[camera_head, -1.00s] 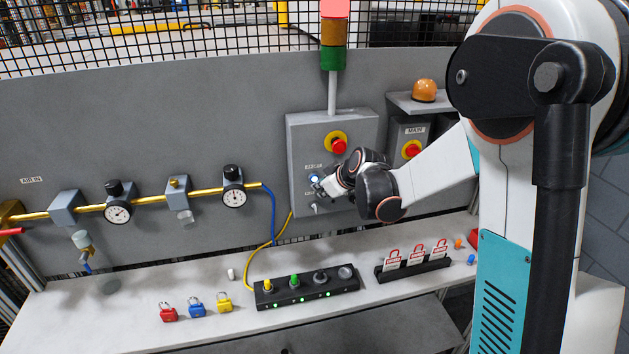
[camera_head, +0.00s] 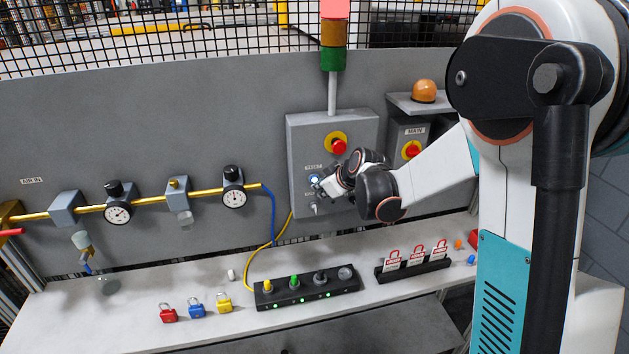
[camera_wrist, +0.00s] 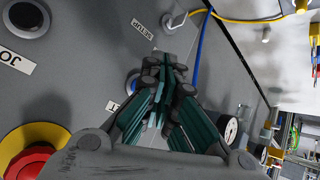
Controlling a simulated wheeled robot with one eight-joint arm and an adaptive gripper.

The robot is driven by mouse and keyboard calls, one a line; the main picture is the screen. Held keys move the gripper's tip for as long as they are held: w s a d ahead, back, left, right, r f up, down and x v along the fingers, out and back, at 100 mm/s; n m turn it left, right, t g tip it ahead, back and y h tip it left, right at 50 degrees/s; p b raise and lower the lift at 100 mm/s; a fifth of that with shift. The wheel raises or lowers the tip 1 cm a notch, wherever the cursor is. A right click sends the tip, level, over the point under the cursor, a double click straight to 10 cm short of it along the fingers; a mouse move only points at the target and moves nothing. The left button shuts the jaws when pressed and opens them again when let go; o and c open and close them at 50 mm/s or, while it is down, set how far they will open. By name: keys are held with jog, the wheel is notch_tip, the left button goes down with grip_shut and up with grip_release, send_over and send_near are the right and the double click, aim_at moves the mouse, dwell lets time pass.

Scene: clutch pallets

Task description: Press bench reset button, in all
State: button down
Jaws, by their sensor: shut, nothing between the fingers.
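The reset button (camera_head: 314,179) is a small round button with a bluish-white glow on the grey control box (camera_head: 300,135), below its red stop button. In the wrist view my gripper (camera_wrist: 165,68) points at the panel beside the ringed button. I cannot tell whether the tips touch anything.
A red stop button on a yellow base (camera_head: 338,145) sits above my gripper. A gauge line (camera_head: 148,203) runs along the wall to the left. The bench (camera_head: 130,310) below holds padlocks (camera_head: 197,308), a black button strip (camera_head: 305,290) and a tag rack (camera_head: 413,267).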

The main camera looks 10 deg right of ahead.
jog(key=shift+w, duration=0.15)
dwell(0.3)
jog(key=shift+w, duration=0.3)
jog(key=shift+w+b, duration=0.35)
jog(key=shift+w, duration=0.1)
dwell(0.7)
jog(key=shift+s, duration=0.9)
jog(key=shift+s, duration=0.1)
jog(key=s, duration=0.4)
jog(key=shift+s+b, duration=0.35)
jog(key=shift+s, duration=0.05)
dwell(0.5)
